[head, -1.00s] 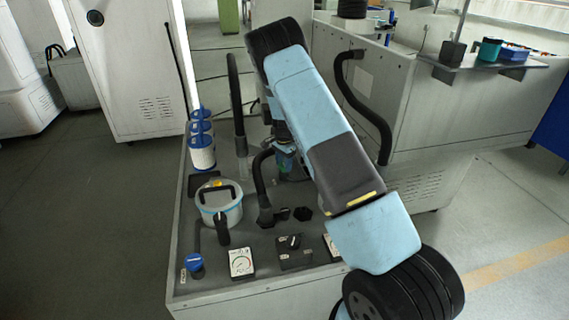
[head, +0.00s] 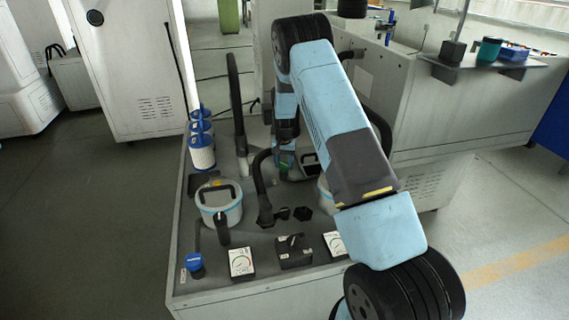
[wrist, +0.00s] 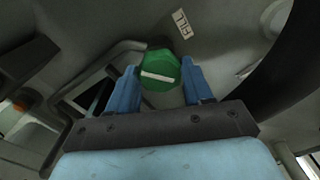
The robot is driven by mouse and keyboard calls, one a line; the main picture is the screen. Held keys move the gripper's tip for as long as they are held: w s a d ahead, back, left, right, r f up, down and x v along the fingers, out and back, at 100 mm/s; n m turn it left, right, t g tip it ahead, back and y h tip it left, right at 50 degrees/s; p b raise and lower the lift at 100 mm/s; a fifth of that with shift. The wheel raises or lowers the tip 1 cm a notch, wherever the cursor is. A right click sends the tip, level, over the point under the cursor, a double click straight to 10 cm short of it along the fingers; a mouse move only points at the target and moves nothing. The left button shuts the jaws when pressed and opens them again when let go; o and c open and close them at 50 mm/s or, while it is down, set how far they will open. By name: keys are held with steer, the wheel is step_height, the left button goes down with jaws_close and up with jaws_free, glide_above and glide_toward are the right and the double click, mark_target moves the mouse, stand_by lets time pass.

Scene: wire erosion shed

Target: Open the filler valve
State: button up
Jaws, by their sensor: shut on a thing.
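The filler valve has a green knob (wrist: 160,72) with a white bar across its face, seen in the wrist view next to a "FILL" label (wrist: 181,23). The white bar lies nearly level in that view, tilted slightly down to the right. My gripper (wrist: 158,84) has its two blue fingers on either side of the knob and is shut on it. In the head view my gripper (head: 284,150) is low over the bench top, partly hidden by my arm. Only a small green patch of the knob (head: 284,168) shows there.
The bench top carries a lidded pot (head: 219,207), a blue knob (head: 194,262), a gauge (head: 241,262) and a black switch box (head: 294,252). A black bent hose (head: 258,178) stands close left of my gripper. Blue-white filter cartridges (head: 202,152) stand at the back left.

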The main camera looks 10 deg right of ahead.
mark_target(284, 164)
steer(key=shift+n, duration=1.6)
steer(key=o, duration=1)
steer(key=shift+o, duration=0.2)
steer(key=shift+r, duration=0.1)
step_height(284, 164, up, 14)
steer(key=shift+f, duration=0.25)
